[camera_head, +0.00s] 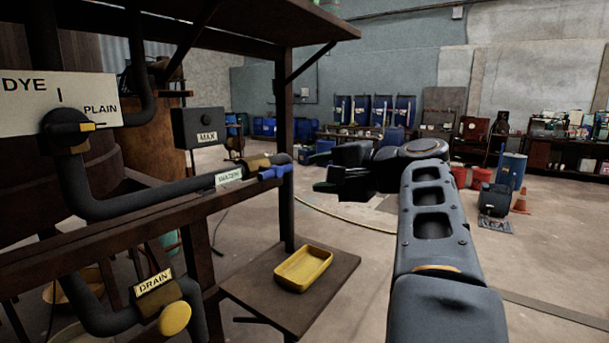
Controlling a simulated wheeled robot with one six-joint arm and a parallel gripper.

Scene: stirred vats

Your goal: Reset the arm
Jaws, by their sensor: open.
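My arm rises from the lower right, a grey link with cut-outs, and bends left at a dark wrist. My gripper (328,180) is at its end, pointing left toward the pipe rack. The jaws are apart and hold nothing that I can see. They are small and dark here. The blue handle (274,172) of a labelled valve is to the left of the gripper, with a visible gap in the picture between them.
A rack at left carries a DYE/PLAIN selector (66,129), a box marked MAX (200,128) and a yellow DRAIN knob (174,319). A yellow tray (303,268) sits on a low shelf (330,295). Blue drums, shelves and an orange cone (521,201) stand behind.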

